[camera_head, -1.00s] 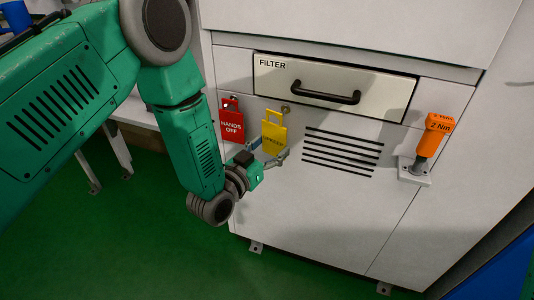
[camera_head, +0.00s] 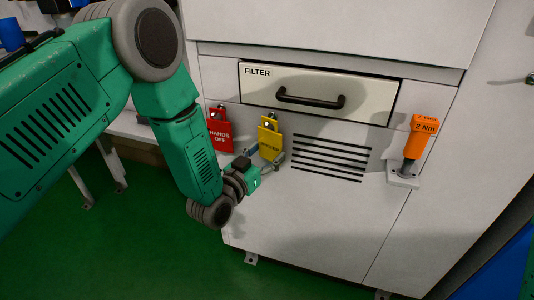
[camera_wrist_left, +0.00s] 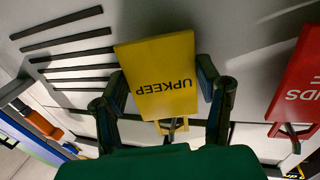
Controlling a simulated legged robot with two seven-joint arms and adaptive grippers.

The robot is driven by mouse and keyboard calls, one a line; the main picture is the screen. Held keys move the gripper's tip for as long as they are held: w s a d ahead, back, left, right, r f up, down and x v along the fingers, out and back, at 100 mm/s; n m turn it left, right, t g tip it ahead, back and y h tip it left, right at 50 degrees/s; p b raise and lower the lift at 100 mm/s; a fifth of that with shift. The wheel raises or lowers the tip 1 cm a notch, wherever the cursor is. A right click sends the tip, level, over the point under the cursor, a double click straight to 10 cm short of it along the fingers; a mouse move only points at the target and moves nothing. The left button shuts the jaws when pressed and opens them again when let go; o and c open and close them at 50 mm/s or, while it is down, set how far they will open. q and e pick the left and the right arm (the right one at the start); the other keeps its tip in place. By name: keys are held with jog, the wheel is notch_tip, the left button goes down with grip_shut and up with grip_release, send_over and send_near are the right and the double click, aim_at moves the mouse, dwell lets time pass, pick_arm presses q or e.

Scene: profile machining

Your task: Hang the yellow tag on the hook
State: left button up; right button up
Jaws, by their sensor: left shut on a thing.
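The yellow tag (camera_head: 270,143) is upright in front of the white cabinet's front. My left gripper (camera_head: 267,164) is shut on its lower part. In the left wrist view the tag (camera_wrist_left: 155,72) reads UPKEEP upside down, between the two fingers of the gripper (camera_wrist_left: 162,82). The hook (camera_head: 273,116) shows at the tag's top opening in the head view. I cannot tell whether the hook passes through the opening. My right gripper is not in view.
A red HANDS OFF tag (camera_head: 220,134) hangs just left of the yellow one. A FILTER drawer (camera_head: 330,93) with a black handle is above, vent slots (camera_head: 330,157) are to the right, and an orange 2 Nm tool (camera_head: 420,135) stands on a bracket further right.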

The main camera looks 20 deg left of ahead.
pick_arm(q)
jog(key=shift+f, duration=0.1)
jog(key=o, duration=1.5)
jog(key=shift+a, duration=0.15)
jog(key=shift+s, duration=0.3)
jog(key=s+a+f+n+g+y+p, duration=0.1)
jog(key=s+a+f+g+p, duration=0.2)
jog(key=s, duration=1)
jog(key=s+a+f+n+g+y+p, duration=0.1)
jog(key=s+a+f+g+y+p, duration=0.1)
jog(key=s+g, duration=0.6)
jog(key=s+a+f+g+y+p, duration=0.2)
jog(key=s+a+f+g+p, duration=0.3)
jog(key=s, duration=1.3)
jog(key=shift+a+n+g, duration=0.4)
jog(key=shift+a, duration=0.1)
